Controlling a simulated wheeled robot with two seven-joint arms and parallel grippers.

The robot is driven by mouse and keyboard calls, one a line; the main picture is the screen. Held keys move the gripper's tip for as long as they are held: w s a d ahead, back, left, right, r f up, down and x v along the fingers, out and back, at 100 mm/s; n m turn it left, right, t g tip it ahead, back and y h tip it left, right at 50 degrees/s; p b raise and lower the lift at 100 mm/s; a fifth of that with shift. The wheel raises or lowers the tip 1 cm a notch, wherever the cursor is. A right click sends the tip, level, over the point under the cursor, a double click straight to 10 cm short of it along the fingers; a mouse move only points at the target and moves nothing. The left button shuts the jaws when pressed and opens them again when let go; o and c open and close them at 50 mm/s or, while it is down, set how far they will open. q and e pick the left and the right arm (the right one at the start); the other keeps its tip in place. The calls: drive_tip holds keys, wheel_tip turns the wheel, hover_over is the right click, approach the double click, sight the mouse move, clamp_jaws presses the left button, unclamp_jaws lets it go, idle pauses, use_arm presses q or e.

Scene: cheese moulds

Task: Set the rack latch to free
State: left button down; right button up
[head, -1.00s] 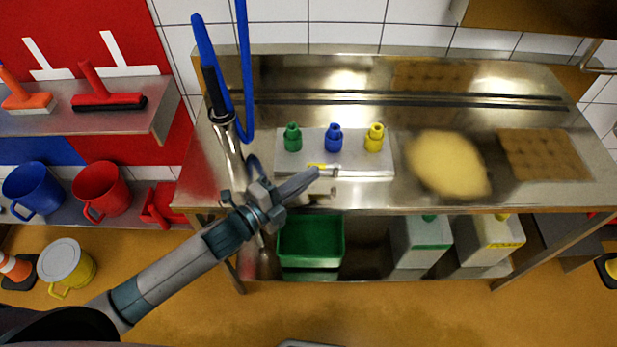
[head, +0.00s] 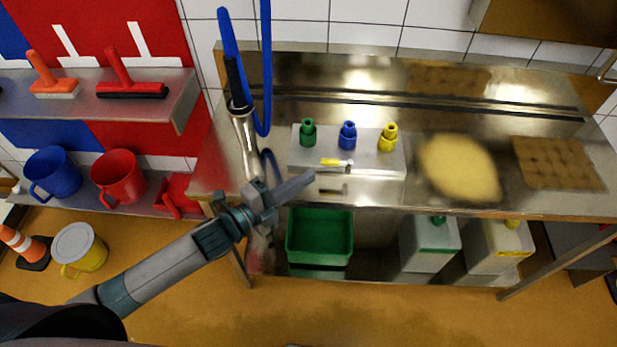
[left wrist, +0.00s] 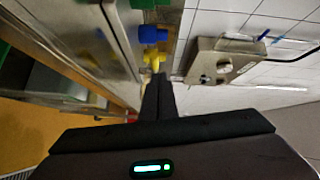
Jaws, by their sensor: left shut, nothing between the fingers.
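The rack is a pale metal block (head: 375,165) on the steel bench, with a green, a blue and a yellow coupling (head: 389,138) standing on it. The latch (head: 332,162) is a small yellow lever with a pale end, lying roughly sideways on the rack's front part. I cannot read which setting it marks. My left gripper (head: 308,176) is shut and empty, its tips just left of and below the lever, apparently apart from it. In the left wrist view its shut fingers (left wrist: 158,92) point toward a yellow (left wrist: 153,57) and a blue coupling (left wrist: 150,34). My right gripper is out of view.
A blue-handled spray lance (head: 240,100) and hose stand left of the rack. A yellow cheese round (head: 458,167) and a brown mould sheet (head: 555,163) lie to the right. A green crate (head: 320,237) and two canisters (head: 430,243) sit on the lower shelf.

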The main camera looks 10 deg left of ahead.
use_arm(q)
drive_tip(key=s+a+b, duration=0.2)
drive_tip(key=a, duration=0.4)
drive_tip(key=shift+s+a+r+b, duration=0.25)
drive_tip(key=shift+s+a+b, duration=0.05)
drive_tip(key=shift+s+a, duration=0.05)
